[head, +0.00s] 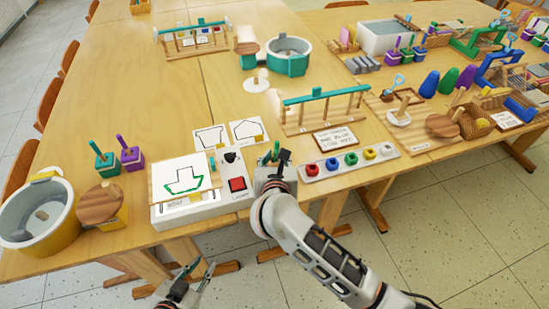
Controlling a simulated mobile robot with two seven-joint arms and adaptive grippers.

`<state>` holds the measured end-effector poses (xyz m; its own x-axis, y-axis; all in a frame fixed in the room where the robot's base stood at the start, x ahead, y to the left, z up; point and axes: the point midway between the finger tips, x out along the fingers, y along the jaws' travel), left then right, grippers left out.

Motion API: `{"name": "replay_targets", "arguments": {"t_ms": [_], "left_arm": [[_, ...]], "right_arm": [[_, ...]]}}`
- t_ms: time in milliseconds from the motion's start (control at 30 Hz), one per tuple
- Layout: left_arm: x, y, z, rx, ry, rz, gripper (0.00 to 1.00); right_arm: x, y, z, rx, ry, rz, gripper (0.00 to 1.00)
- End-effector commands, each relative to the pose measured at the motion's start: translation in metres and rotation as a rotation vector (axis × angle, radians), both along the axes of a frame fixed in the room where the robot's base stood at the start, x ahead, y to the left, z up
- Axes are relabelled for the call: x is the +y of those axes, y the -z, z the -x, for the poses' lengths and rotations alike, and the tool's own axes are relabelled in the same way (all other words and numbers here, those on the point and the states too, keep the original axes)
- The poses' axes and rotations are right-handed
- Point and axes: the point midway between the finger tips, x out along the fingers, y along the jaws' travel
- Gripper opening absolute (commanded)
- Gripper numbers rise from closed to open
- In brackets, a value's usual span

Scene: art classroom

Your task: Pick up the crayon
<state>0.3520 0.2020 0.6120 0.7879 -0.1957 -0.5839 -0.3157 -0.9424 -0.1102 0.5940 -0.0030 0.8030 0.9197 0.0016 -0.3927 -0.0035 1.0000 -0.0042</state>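I cannot single out the crayon with certainty. A small green stick-like piece (276,151) shows right beside my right gripper (281,162), and the gripper partly hides it. My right gripper is over the table's front edge, just right of a white box; whether its fingers are apart or closed on the green piece cannot be made out. Another small green piece (212,163) is at the right edge of a white sheet with a green boat drawing (180,178). My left gripper (200,273) is low, in front of the table edge, with its fingers apart and empty.
The white box (205,207) with a red button (237,184) stands at the front edge. A strip of coloured knobs (340,168) is to the right. A yellow-walled pot (62,228) and wooden-topped items stand at left. Bare wood (150,90) lies behind.

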Motion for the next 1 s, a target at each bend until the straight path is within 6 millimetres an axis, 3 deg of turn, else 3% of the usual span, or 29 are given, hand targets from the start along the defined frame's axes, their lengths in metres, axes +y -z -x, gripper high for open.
{"name": "replay_targets", "arguments": {"t_ms": [333, 367, 467, 500, 867, 1000], "left_arm": [[0.001, 0.000, -0.003, -0.006, 0.001, -0.006, 0.24], [0.001, 0.000, -0.003, -0.006, 0.001, -0.006, 0.24], [0.001, 0.000, -0.003, -0.007, 0.001, -0.007, 0.24], [0.001, 0.000, -0.003, -0.007, 0.001, -0.007, 0.24], [0.001, -0.001, -0.003, -0.008, 0.000, -0.005, 0.24], [0.001, -0.004, -0.005, -0.012, 0.000, -0.005, 0.24]], "right_arm": [[0.002, 0.000, -0.011, -0.004, -0.001, -0.003, 0.29], [0.002, 0.000, -0.011, -0.005, -0.001, -0.003, 0.26], [0.002, -0.001, -0.011, -0.007, -0.002, -0.004, 0.01], [0.002, -0.001, -0.011, -0.007, -0.002, -0.004, 0.00], [0.003, -0.004, -0.011, -0.010, -0.002, -0.005, 0.00], [0.004, -0.018, -0.011, -0.013, -0.003, -0.009, 0.00]]}}
